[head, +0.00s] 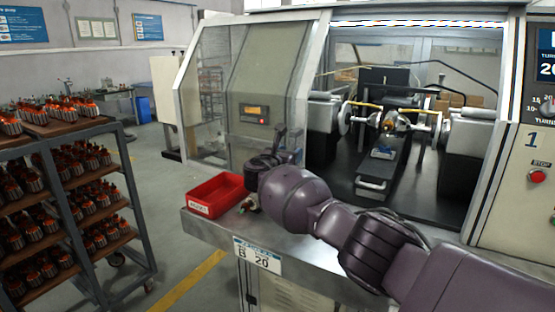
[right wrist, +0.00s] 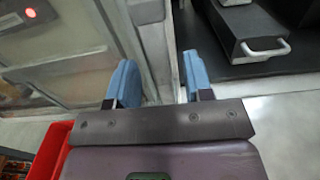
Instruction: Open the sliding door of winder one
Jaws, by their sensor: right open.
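The winder's sliding door (head: 222,85) is a clear panel in a pale metal frame. It stands at the left of the machine front, and the opening to its right is wide, showing the winding interior (head: 395,125). My right gripper (head: 279,140) is at the lower right of the door, partly hidden by its own wrist in the head view. In the right wrist view, its two blue fingers (right wrist: 158,84) are apart, with the door's frame edge (right wrist: 152,45) showing between and beyond them. I cannot tell whether they touch it. My left gripper is not in view.
A red bin (head: 216,194) sits on the steel ledge (head: 300,240) close to my right gripper. A rack (head: 128,200) of armatures stands at the left. A control panel with a red stop button (head: 538,176) is at the right. Floor between rack and machine is free.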

